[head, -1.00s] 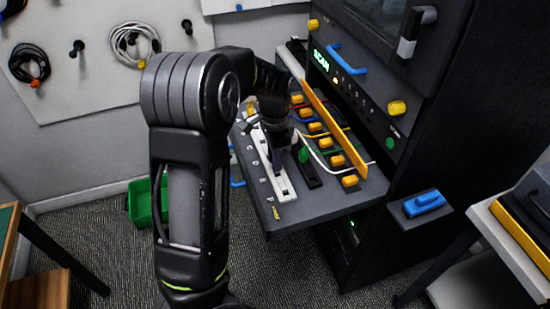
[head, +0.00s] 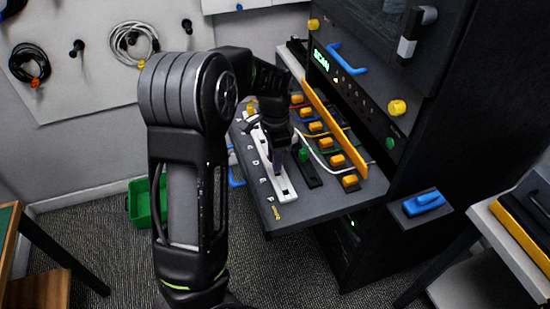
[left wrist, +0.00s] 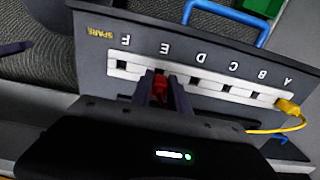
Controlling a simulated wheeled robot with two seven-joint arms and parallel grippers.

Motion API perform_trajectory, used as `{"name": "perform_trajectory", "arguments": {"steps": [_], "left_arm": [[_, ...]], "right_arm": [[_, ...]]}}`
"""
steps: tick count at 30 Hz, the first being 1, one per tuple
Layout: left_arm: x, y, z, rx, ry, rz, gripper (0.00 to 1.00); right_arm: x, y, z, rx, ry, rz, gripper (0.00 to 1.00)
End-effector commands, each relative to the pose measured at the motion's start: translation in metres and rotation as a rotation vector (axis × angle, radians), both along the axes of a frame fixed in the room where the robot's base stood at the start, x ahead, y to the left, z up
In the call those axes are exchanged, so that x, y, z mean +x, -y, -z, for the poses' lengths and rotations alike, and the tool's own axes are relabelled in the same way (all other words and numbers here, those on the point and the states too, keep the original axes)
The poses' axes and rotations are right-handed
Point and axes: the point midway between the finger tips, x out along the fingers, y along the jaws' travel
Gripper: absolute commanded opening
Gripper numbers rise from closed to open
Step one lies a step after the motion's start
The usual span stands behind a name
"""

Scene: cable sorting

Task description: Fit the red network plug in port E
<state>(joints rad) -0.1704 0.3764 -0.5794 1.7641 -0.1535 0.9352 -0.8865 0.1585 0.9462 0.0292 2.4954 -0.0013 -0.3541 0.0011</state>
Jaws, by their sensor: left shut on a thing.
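My left gripper (left wrist: 163,92) is shut on the red network plug (left wrist: 160,82), which shows between the fingers in the left wrist view. The plug is at port E on the white port strip (left wrist: 140,70), under the letter E, and covers that port. I cannot tell whether it is seated or just in front of the opening. In the head view my left gripper (head: 281,158) is over the white strip (head: 284,184), and the red plug is hidden there. My right gripper is not in view.
A yellow plug (left wrist: 288,107) with a yellow cable sits in port A. The other ports between A and E, and port F, look empty. Several orange plugs (head: 337,160) stand behind the strip beside an orange bar (head: 335,130). A green bin (head: 143,203) is on the floor.

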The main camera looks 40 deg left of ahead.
Motion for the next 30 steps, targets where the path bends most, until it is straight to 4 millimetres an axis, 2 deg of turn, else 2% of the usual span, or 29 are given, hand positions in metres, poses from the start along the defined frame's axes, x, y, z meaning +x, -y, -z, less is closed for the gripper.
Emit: {"name": "perform_trajectory", "arguments": {"steps": [13, 30], "left_arm": [[-0.0001, 0.0002, 0.0091, 0.0, 0.0, 0.0, 0.0], [0.0, 0.0001, 0.0097, 0.0, 0.0, 0.0, 0.0]], "right_arm": [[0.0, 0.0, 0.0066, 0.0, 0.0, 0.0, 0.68], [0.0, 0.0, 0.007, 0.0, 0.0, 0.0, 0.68]]}}
